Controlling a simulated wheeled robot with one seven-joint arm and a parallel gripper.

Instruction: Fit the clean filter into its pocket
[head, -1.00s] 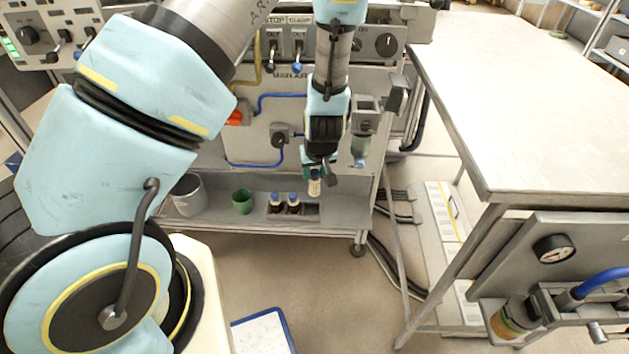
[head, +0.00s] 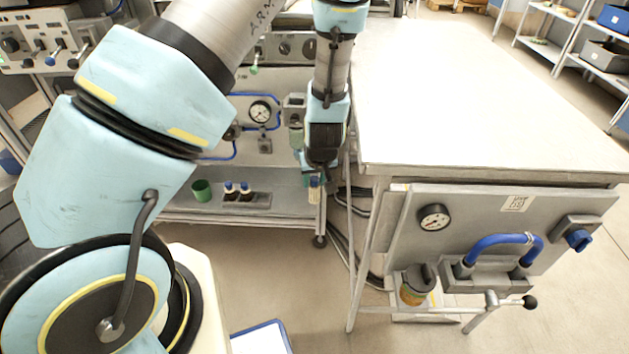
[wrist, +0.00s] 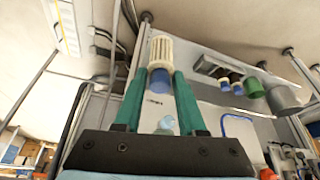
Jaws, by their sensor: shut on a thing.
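My gripper (head: 316,170) is shut on the cream pleated filter (head: 314,189), which has a blue end. In the wrist view, its green fingers (wrist: 160,98) hold the filter (wrist: 161,50) at the blue end, its cream body beyond the fingertips. In the head view the filter hangs roughly upright in front of the cart's right end. A tray (head: 247,202) on the cart's lower shelf holds two dark, blue-topped pieces (head: 230,187). I cannot tell for sure which opening is the filter's pocket.
A large pale table (head: 450,95) stands right of my gripper, its edge and legs close by. Its front panel (head: 520,215) carries a gauge (head: 434,217) and a blue handle (head: 505,241). A green cup (head: 201,190) stands on the shelf. Open floor lies in front.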

